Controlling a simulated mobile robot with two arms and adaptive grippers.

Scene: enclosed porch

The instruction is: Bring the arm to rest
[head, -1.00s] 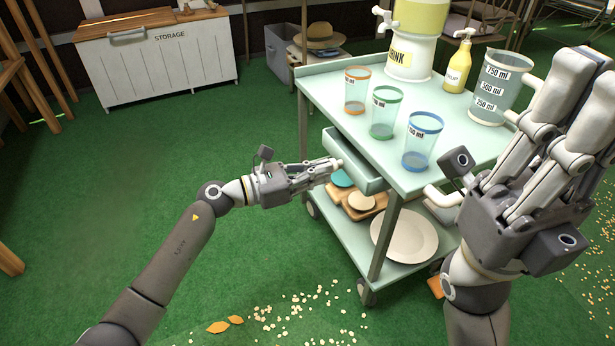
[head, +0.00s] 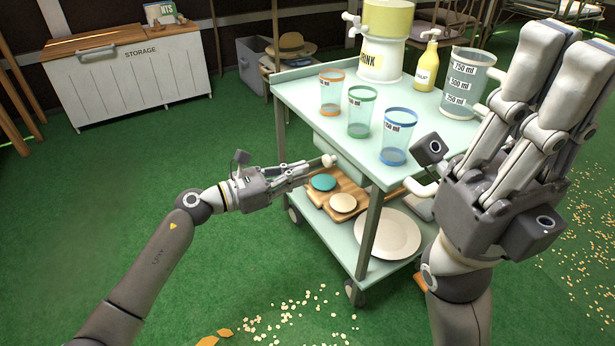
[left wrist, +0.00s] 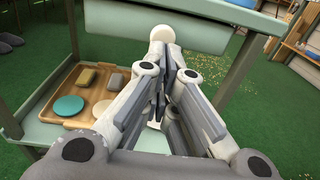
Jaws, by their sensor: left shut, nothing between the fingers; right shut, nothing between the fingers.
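My left gripper (head: 308,169) is shut and empty, its fingertips close to the white knob (head: 329,160) of the cart's drawer (head: 345,158). In the left wrist view the shut fingers (left wrist: 166,62) point at the round knob (left wrist: 161,33) on the drawer front (left wrist: 130,20); I cannot tell whether they touch it. The drawer looks pushed in under the cart's top (head: 300,92). My right gripper (head: 566,62) is raised at the right, fingers up, shut and empty, in front of part of the cart.
Three cups, with orange (head: 331,95), green (head: 359,115) and blue (head: 396,138) rims, stand on the top with a drink dispenser (head: 380,60), a yellow bottle (head: 427,65) and a pitcher (head: 465,85). The lower shelf holds a wooden tray (head: 352,204) and plate (head: 390,235). Green floor at left is clear.

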